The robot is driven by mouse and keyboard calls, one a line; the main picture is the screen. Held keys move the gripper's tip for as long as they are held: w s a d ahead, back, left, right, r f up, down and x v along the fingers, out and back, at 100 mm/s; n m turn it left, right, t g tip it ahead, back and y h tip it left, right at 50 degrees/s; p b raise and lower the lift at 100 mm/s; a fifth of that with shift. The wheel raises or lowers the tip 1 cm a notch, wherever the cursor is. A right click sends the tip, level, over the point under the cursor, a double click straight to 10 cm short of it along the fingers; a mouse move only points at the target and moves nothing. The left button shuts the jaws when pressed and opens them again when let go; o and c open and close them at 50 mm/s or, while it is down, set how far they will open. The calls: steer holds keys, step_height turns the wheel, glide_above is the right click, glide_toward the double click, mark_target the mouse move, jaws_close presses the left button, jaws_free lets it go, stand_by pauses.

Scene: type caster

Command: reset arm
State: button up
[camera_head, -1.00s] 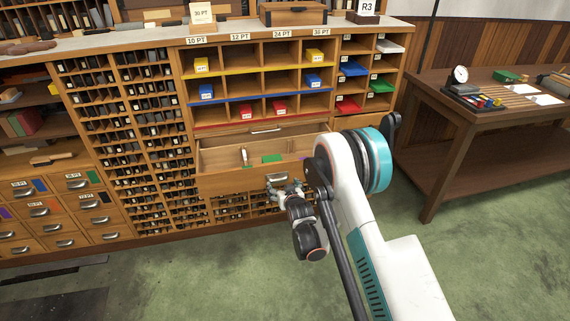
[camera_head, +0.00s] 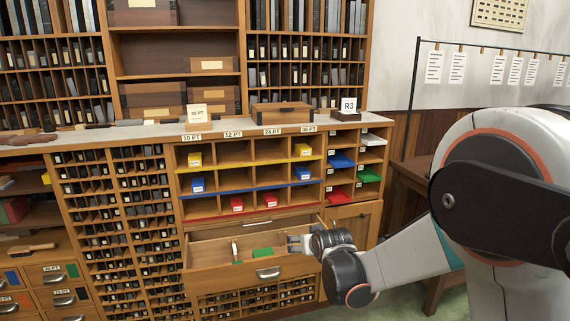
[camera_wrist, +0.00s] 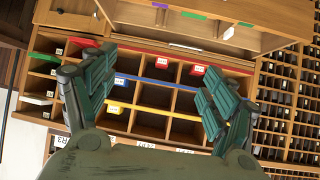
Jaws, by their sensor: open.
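My gripper (camera_head: 300,242) is at the right side of the open drawer (camera_head: 215,255), close to the cabinet front in the head view. In the wrist view my gripper (camera_wrist: 150,95) has its two dark green fingers spread wide, with nothing between them. The wrist picture is turned, with the cabinet's compartments (camera_wrist: 152,98) behind the fingers and the open drawer (camera_wrist: 200,32) at the top. My arm reaches in from the right of the head view. Whether the gripper touches the drawer cannot be told.
The drawer holds a green block (camera_head: 263,252) and a pale upright piece (camera_head: 235,250). Above it, the compartments hold yellow (camera_head: 194,155), blue (camera_head: 197,184) and red (camera_head: 237,203) blocks. A wooden box (camera_head: 282,113) and an R3 sign (camera_head: 348,104) stand on the countertop (camera_head: 230,133).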

steer(key=s+d+r, duration=0.5)
steer(key=s+r, duration=0.2)
steer(key=s, duration=0.2)
steer(key=s+d+m+g+h, duration=0.1)
steer(key=s+d, duration=0.3)
steer(key=s, duration=1)
steer(key=s+d+m+g+h, duration=0.1)
steer(key=s+d, duration=0.3)
steer(key=s, duration=1.1)
steer(key=shift+s+r+g, duration=0.3)
steer(key=shift+g, duration=0.6)
